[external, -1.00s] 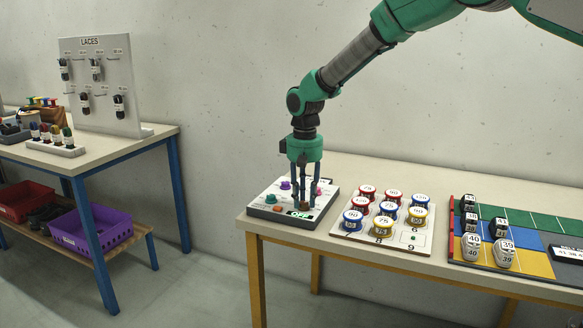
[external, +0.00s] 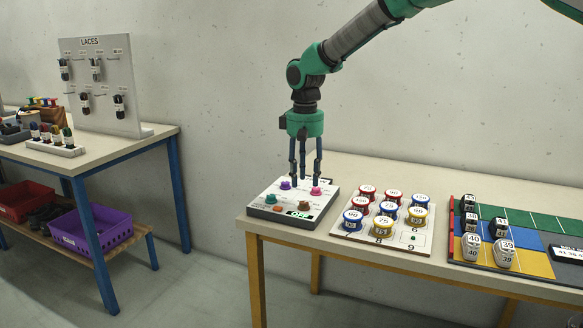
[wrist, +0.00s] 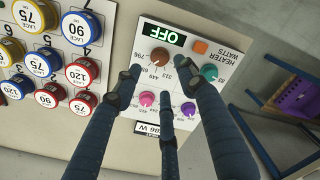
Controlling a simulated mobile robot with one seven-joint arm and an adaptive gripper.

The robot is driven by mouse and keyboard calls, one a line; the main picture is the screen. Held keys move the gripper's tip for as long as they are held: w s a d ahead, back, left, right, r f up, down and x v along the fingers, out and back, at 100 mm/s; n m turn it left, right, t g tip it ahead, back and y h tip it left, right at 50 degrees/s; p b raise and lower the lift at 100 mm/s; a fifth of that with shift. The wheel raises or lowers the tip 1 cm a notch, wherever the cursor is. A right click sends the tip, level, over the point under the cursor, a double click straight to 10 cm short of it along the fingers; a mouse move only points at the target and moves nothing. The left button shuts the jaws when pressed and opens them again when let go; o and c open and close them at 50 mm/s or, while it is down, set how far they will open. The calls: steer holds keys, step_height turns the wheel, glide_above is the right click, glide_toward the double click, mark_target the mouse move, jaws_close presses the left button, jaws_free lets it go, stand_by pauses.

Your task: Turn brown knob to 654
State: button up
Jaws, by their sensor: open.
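The brown knob (external: 304,205) sits at the front right of the white heater panel (external: 262,203). In the wrist view the brown knob (wrist: 159,57) is at the panel's upper left, ringed by small numbers such as 796 and 312. Its pointer is too small to read. A display (wrist: 166,36) beside it reads OFF. My gripper (external: 305,184) is open and empty above the panel, clear of the brown knob. Its fingers (wrist: 163,76) spread over the panel in the wrist view. A "654" mark cannot be made out.
The panel also carries a teal knob (wrist: 209,72), a pink knob (wrist: 147,98), a purple knob (wrist: 188,109) and an orange button (wrist: 200,47). The table edge (external: 262,232) is just in front.

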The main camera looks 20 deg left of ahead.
steer(key=shift+r, duration=2.55)
